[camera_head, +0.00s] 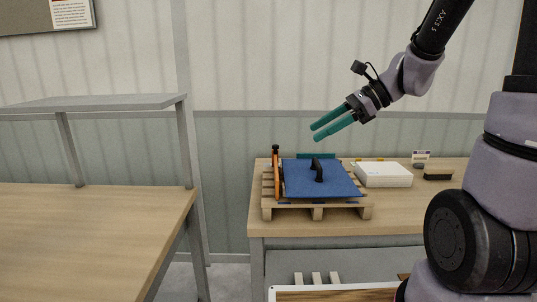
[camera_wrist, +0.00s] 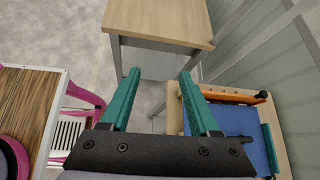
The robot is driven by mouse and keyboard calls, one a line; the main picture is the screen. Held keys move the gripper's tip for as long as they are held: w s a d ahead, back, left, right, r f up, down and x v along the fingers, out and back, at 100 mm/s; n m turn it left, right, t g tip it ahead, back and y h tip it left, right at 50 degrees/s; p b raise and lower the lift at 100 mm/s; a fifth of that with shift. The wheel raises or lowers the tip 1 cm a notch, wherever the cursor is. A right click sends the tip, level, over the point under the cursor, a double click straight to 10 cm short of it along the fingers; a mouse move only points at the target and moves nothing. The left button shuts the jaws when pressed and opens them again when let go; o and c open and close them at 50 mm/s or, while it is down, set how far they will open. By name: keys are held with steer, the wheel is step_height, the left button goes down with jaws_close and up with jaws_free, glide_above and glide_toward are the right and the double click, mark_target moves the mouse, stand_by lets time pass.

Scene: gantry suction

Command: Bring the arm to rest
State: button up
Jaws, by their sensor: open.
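My gripper (camera_head: 317,132) has two teal fingers and is held in the air in the head view, above and behind the blue panel on the pallet. It points left and slightly down. In the wrist view my gripper (camera_wrist: 160,80) shows its two fingers spread apart with nothing between them. The floor and a wooden table show beyond the fingertips. My arm reaches in from the upper right of the head view.
A blue panel (camera_head: 300,182) with a black handle lies on a wooden pallet (camera_head: 290,212) on the right table (camera_head: 400,222). An orange clamp-like part (camera_head: 276,178) stands at its left. A white box (camera_head: 384,176) sits to the right. The left table (camera_head: 90,225) is bare.

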steer(key=s+d+r+n+t+h, duration=0.5)
steer(key=s+d+r+n+h, duration=0.3)
steer(key=d+n, duration=0.3)
steer(key=s+n, duration=0.1)
steer(key=n, duration=0.1)
steer(key=shift+d+n+t+h, duration=0.3)
steer(key=shift+d+h, duration=0.1)
